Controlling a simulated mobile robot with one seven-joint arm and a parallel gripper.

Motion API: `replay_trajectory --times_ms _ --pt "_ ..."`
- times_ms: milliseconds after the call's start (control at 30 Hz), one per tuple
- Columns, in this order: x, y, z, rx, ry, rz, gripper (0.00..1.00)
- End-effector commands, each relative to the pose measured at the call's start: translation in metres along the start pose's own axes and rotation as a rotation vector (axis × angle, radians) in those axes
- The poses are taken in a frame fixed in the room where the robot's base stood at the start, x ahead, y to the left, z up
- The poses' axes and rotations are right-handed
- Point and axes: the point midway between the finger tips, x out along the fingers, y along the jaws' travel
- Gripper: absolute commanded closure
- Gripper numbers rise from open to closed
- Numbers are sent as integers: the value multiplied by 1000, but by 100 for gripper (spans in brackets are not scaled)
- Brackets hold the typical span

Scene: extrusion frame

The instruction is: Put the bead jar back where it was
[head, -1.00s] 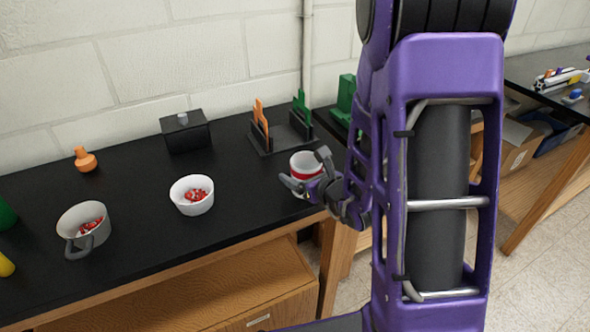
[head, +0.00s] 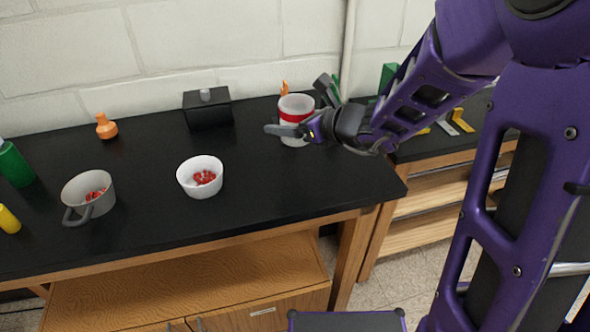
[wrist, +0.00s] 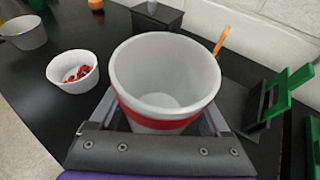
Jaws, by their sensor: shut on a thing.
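A white bowl (head: 200,184) holding red beads stands on the bench left of the gripper. It also shows in the wrist view (wrist: 72,72).
A grey handled cup (head: 90,197) with red beads, an orange flask (head: 105,126) and a black box (head: 208,112) stand to the left. A rack with green and orange pieces (wrist: 272,98) is close beside the jar. The bench (head: 260,190) front is clear.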

Motion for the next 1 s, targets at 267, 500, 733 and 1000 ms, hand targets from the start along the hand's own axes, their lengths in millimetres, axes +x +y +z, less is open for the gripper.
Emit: replay_trajectory --times_ms 267,500,733,1000 --pt "20 2 -47 5 3 6 77" --pt "28 1 -66 4 3 4 77" --pt "37 1 -88 2 1 4 77" --pt "38 1 -90 1 1 4 77"
